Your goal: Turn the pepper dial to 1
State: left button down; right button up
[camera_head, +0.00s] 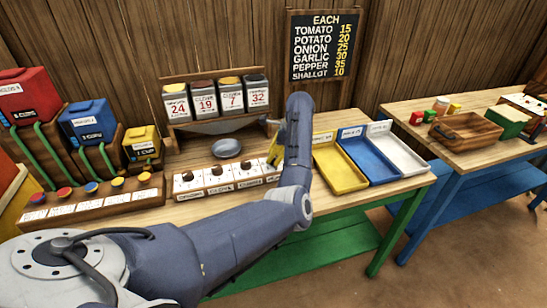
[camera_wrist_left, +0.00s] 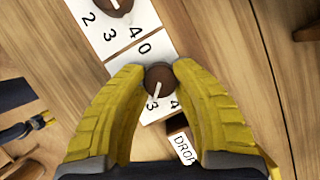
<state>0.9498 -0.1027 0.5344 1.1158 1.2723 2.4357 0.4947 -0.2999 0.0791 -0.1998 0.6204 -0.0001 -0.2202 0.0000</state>
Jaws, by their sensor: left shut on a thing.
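A dial board (camera_head: 180,193) with a row of brown dials stands along the front of the table in the head view. My left gripper (camera_head: 275,160) is at its right end and hides the dial there. In the left wrist view, my left gripper (camera_wrist_left: 159,72) is shut on a round brown dial (camera_wrist_left: 159,79), one finger on each side. A white pointer line on this dial points toward the printed 3. A 0 and a 4 also show; the 1 and 2 are hidden. The dial's name label is not readable. My right gripper is not in view.
Canisters with number cards (camera_head: 204,102) stand behind, above a round grey pan (camera_head: 226,148). Yellow (camera_head: 340,175), blue (camera_head: 372,163) and white trays (camera_head: 400,150) lie to the right. Another dial (camera_wrist_left: 116,4) is next to the held one.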

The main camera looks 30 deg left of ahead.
pick_arm(q)
jog(key=shift+s+a+f+m, duration=0.1)
jog(key=shift+m, duration=0.2)
jog(key=m+t, duration=0.1)
jog(key=m, duration=0.3)
jog(key=shift+t+y, duration=0.3)
jog(key=shift+t, duration=0.1)
jog(key=m, duration=0.2)
jog(key=m+t, duration=0.1)
jog(key=m, duration=0.1)
jog(key=shift+a+m+t, duration=0.1)
jog(key=shift+m+t, duration=0.2)
jog(key=m+t+h, duration=0.1)
jog(key=m, duration=0.3)
jog(key=shift+t, duration=0.3)
jog(key=shift+a+r+m+t+h, duration=0.1)
jog(key=shift+m+t+h, duration=0.2)
jog(key=shift+m, duration=0.75)
jog(key=shift+r+m+t+h, duration=0.15)
jog(key=shift+m+h, duration=0.25)
jog(key=shift+m, duration=0.95)
jog(key=c, duration=1.5)
grip_release()
jog(key=shift+c, duration=0.2)
jog(key=o, duration=0.6)
jog(key=shift+f, duration=0.15)
jog(key=shift+d, duration=0.2)
